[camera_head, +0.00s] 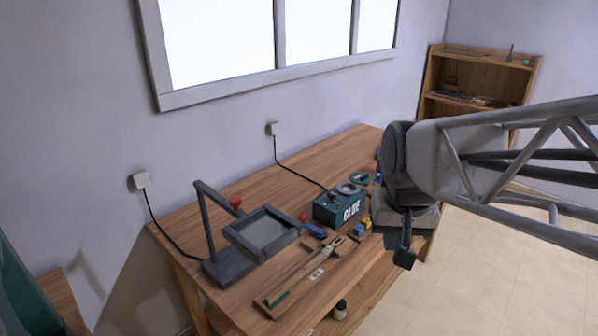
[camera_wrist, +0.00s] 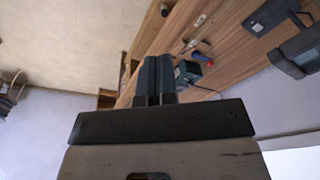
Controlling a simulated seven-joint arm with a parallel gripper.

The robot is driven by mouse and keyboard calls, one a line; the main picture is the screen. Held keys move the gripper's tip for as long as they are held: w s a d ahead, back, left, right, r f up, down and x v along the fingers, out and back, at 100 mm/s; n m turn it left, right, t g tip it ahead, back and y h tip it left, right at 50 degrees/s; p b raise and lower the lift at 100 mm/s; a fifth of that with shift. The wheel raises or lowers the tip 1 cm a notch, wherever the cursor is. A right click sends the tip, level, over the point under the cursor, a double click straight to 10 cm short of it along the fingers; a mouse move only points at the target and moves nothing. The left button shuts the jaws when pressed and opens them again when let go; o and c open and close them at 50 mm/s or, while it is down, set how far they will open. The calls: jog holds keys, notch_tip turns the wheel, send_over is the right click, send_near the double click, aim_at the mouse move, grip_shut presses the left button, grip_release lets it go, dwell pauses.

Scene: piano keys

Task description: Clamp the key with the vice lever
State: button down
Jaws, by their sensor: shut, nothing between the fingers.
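A long wooden piano key (camera_head: 304,272) with a green end lies on the workbench in the head view, its near end toward the front edge. I cannot clearly make out the vice lever; red knobs (camera_head: 236,203) show by the dark grey framed device (camera_head: 228,268), and I cannot tell whether one belongs to a vice. My gripper (camera_head: 404,258) hangs to the right of the key, apart from it, beyond the bench's front edge in the picture. In the wrist view its two dark fingers (camera_wrist: 156,80) are together and empty.
A green glue box (camera_head: 340,208) stands behind the key, with a blue tool (camera_head: 314,230) and small yellow and blue pieces (camera_head: 362,227) nearby. The wooden workbench (camera_head: 325,157) has bare room at the back. Black cords run to wall sockets. A shelf (camera_head: 480,75) stands far right.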

jog(key=w+a+f+m+g, duration=0.1)
jog(key=w+a, duration=0.1)
jog(key=w, duration=1.1)
jog(key=w+a+f+m+g, duration=0.1)
jog(key=w+a+f+m, duration=0.1)
jog(key=w, duration=1.1)
jog(key=w+a+f+m+g, duration=0.1)
jog(key=w+a+f, duration=0.2)
jog(key=w+f, duration=0.4)
jog(key=w+a+f+m+g+y, duration=0.1)
jog(key=w+a+f, duration=0.2)
jog(key=w+f, duration=0.4)
jog(key=w, duration=0.7)
jog(key=shift+w+a+f+m, duration=0.15)
jog(key=shift+a+f+m, duration=0.1)
jog(key=shift+m, duration=0.15)
jog(key=shift+f, duration=0.1)
jog(key=shift+x, duration=4.85)
